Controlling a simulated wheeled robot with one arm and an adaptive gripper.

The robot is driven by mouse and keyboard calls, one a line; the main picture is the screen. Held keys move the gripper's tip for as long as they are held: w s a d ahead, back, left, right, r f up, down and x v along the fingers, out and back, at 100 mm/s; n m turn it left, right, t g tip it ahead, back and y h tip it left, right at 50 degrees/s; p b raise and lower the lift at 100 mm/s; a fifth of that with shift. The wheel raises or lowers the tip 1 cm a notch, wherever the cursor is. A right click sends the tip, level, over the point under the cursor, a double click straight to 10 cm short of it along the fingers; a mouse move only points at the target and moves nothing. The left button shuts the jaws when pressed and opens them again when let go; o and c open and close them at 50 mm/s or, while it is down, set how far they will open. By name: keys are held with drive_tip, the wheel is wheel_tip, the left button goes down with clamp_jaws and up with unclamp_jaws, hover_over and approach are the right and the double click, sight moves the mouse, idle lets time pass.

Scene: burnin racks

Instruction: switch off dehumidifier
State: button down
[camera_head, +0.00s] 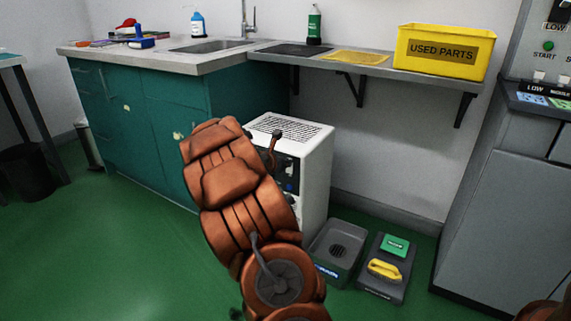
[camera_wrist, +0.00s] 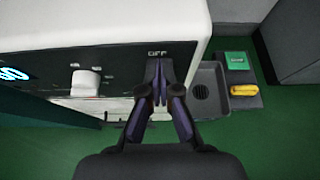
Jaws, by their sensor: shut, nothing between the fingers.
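The dehumidifier is a white box with a grilled top (camera_head: 318,155), standing on the floor beside the teal cabinet; my arm hides much of its front in the head view. In the wrist view its dark control panel (camera_wrist: 118,72) carries a white knob (camera_wrist: 86,82), a lit blue display (camera_wrist: 14,74) at the left and an OFF label (camera_wrist: 157,53) at the right. My gripper (camera_wrist: 158,78) is shut and empty, its tips just below the OFF label in the picture, right of the knob. I cannot tell whether they touch the panel. Any button behind them is hidden.
A grey tray (camera_head: 352,238) and a dark base with a green block and yellow handle (camera_head: 384,269) are on the floor to the right. A wall shelf (camera_head: 379,70) carries a yellow USED PARTS bin (camera_head: 446,52). Green floor (camera_head: 100,255) is clear at left.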

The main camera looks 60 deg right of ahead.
drive_tip(key=p+v, duration=0.4)
drive_tip(key=v, duration=0.9)
drive_tip(key=shift+r, duration=0.45)
drive_tip(key=shift+a, duration=0.1)
drive_tip(key=s+a+r+m+g+y+p, duration=0.1)
drive_tip(key=s+a+r+m+p, duration=0.45)
drive_tip(key=r+p, duration=0.3)
drive_tip(key=s+a+r+m+g+y+p, duration=0.1)
drive_tip(key=s+a+r+m+y+p, duration=0.1)
drive_tip(key=s+a+r+m+p, duration=0.45)
drive_tip(key=s+a+r+m+y+p, duration=0.2)
drive_tip(key=a+r+p, duration=0.4)
drive_tip(key=a, duration=0.5)
drive_tip(key=s+a+r+m+y+p, duration=0.2)
drive_tip(key=s+a+r+y+p, duration=0.2)
drive_tip(key=s+a+r+p, duration=0.3)
drive_tip(key=s+a+r+m+y+p, duration=0.2)
drive_tip(key=a+r+p, duration=0.5)
drive_tip(key=a, duration=0.8)
drive_tip(key=s+y+p, duration=0.1)
drive_tip(key=s, duration=0.1)
drive_tip(key=shift+s+a+r+y, duration=0.15)
drive_tip(key=shift+s+r+y, duration=0.05)
drive_tip(key=shift+s+y, duration=0.15)
